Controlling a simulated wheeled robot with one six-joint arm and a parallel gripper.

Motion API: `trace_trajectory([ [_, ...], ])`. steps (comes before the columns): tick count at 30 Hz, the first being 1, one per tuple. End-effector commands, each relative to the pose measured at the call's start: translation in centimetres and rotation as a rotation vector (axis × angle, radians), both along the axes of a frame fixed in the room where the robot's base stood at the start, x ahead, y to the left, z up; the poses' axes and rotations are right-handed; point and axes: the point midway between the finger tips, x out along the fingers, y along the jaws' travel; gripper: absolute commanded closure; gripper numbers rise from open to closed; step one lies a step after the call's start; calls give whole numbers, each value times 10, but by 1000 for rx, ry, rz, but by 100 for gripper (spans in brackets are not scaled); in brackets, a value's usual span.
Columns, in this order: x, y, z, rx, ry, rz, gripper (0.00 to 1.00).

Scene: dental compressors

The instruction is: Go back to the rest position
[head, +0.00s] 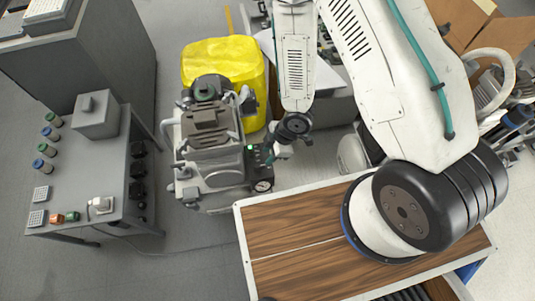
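The white arm is mine and reaches away from the camera, its wrist hanging down near the middle of the view. My gripper (273,152) is at the lower end of the wrist, close to the control panel (259,165) of the grey dental compressor (212,150). The panel shows a small green light and a round gauge. The gripper is small and dark here, and I cannot tell whether its fingers are open or shut, or whether they touch the panel. No held object is visible.
A yellow bin (226,65) stands behind the compressor. A grey table (78,185) at left carries colored knobs, a box and small parts. A wood-topped surface (290,228) lies at front. Cardboard boxes (487,28) and clutter fill the right. Grey floor is clear at lower left.

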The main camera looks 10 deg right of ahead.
Motion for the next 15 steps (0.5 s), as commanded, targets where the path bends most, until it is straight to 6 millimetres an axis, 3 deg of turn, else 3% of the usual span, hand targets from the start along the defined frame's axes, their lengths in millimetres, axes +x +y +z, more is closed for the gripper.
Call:
trace_trajectory([
  [15, -3, -4, -2, -22, 20, -15, 66],
])
